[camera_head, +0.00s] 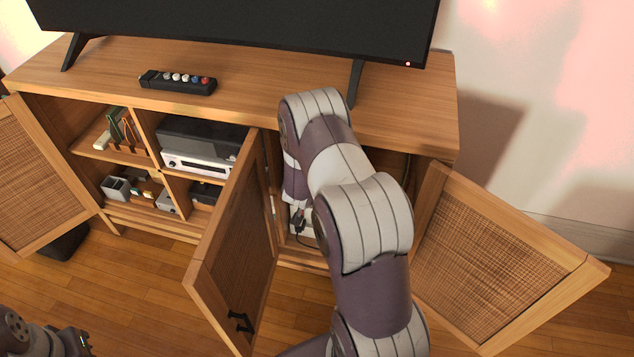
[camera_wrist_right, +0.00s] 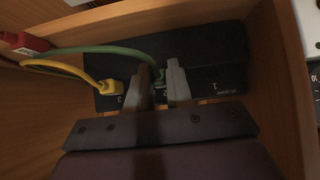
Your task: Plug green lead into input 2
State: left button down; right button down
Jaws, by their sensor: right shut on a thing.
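The green lead (camera_wrist_right: 100,49) runs from the left to a green plug (camera_wrist_right: 160,76) between my right gripper's (camera_wrist_right: 160,70) fingertips in the right wrist view. The gripper is shut on that plug, at the front of a black box (camera_wrist_right: 205,50) with numbered inputs. I cannot tell how deep the plug sits. In the head view my right arm reaches into the right cabinet bay and its gripper is hidden. My left gripper (camera_head: 72,342) is at the bottom left corner, partly cut off.
A yellow lead (camera_wrist_right: 62,70) ends at the input marked 3. A red plug (camera_wrist_right: 24,43) lies at the far left. Wooden walls close in the bay. Open cabinet doors (camera_head: 235,250) (camera_head: 500,255) stand either side of my right arm.

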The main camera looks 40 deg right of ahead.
jog(key=shift+w+d, duration=0.2)
jog(key=c, duration=0.9)
grip_release()
jog(key=shift+c, duration=0.2)
jog(key=p+v, duration=0.4)
jog(key=v, duration=0.8)
jog(key=shift+a+r, duration=0.15)
jog(key=shift+r, duration=0.15)
jog(key=shift+s, duration=0.1)
